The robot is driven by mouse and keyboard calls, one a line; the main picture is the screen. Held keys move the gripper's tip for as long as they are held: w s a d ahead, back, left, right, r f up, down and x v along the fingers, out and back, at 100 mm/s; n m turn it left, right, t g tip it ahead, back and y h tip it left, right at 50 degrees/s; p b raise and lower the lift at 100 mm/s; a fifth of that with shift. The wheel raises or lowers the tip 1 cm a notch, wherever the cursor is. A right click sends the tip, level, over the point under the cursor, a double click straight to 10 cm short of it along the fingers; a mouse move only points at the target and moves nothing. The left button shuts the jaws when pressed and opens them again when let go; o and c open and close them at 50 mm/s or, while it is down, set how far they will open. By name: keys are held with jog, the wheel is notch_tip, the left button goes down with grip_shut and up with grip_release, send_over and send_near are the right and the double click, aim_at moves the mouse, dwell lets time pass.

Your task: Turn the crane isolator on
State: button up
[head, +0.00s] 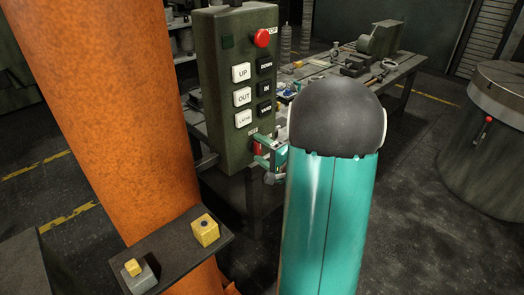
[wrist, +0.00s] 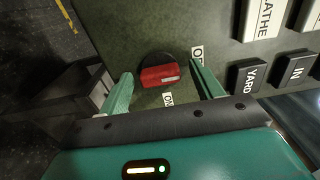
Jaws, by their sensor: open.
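The crane isolator is a red rotary handle (wrist: 160,76) on a dark round base, low on the green control box (head: 220,90). In the wrist view its bar lies nearly level, with the OFF label (wrist: 197,55) to its right and the ON label (wrist: 168,98) below it. In the head view the red handle (head: 256,146) is partly hidden by my gripper. My gripper (head: 269,160) is open in front of the box. In the wrist view its two green fingers stand left and right of the handle, with visible gaps; I cannot tell how close they are in depth.
White and black push buttons (head: 242,95) and a red stop button (head: 262,38) sit above the isolator. An orange column (head: 115,110) stands left of the box. A shelf with yellow blocks (head: 205,230) is at the lower left. A workbench (head: 335,70) stands behind.

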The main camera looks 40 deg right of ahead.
jog(key=c, duration=1)
jog(key=shift+m, duration=0.4)
jog(key=m, duration=0.8)
jog(key=shift+m, duration=0.4)
jog(key=m, duration=0.4)
jog(key=shift+m, duration=2.2)
